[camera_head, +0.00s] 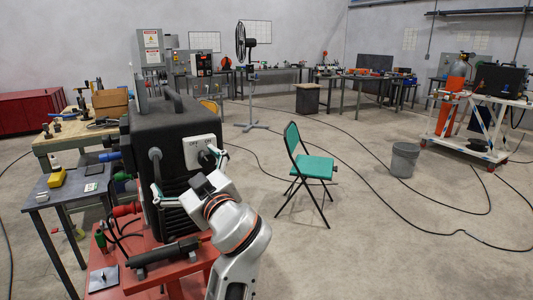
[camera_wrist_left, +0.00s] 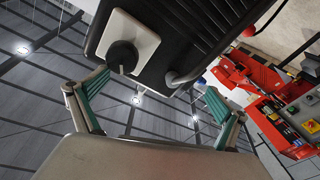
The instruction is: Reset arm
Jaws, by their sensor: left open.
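My left gripper (camera_head: 188,172) is open and empty in front of a large black machine (camera_head: 158,112). A white plate (camera_head: 196,152) with lettering that looks like "OFF" and a dark round knob (camera_head: 207,158) are on the machine's face, close to the gripper's far finger. In the left wrist view, the two green-padded fingers (camera_wrist_left: 155,92) are spread wide. The knob (camera_wrist_left: 122,57) on its white plate (camera_wrist_left: 122,36) shows beyond them, and nothing is between the pads. I cannot tell whether a finger touches the machine. My right gripper is not in view.
The machine stands on a red stand (camera_head: 190,268) with a dark bar (camera_head: 163,257) across its front. A small grey table (camera_head: 65,190) is at left. A green folding chair (camera_head: 312,168) and grey bin (camera_head: 404,160) stand right.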

